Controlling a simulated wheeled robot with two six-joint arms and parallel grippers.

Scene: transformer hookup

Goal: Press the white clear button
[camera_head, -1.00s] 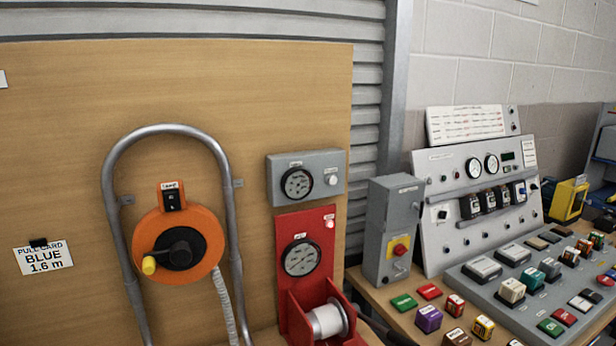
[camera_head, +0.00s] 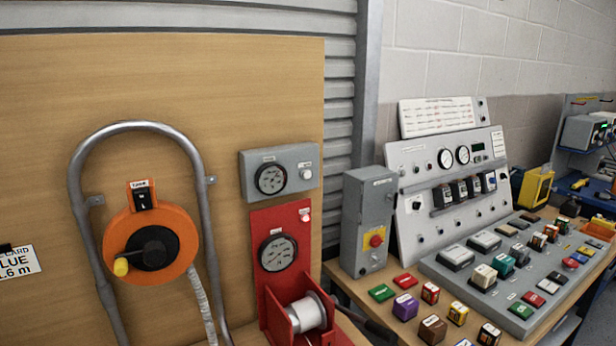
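A small round white button (camera_head: 306,174) sits on the right of the grey gauge box (camera_head: 279,153), beside a black-rimmed dial. A second small whitish button (camera_head: 304,214) sits at the top right of the red panel (camera_head: 265,224), above another dial. The lettering by both buttons is too small to read, so I cannot tell which is the clear button. Neither of my grippers shows in the head view.
An orange cable reel (camera_head: 178,225) in a grey tube frame is on the wooden board at left. A red winder holds a white spool (camera_head: 308,312). A grey switch box (camera_head: 366,222), sloped meter panel (camera_head: 450,185) and several coloured blocks crowd the bench at right.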

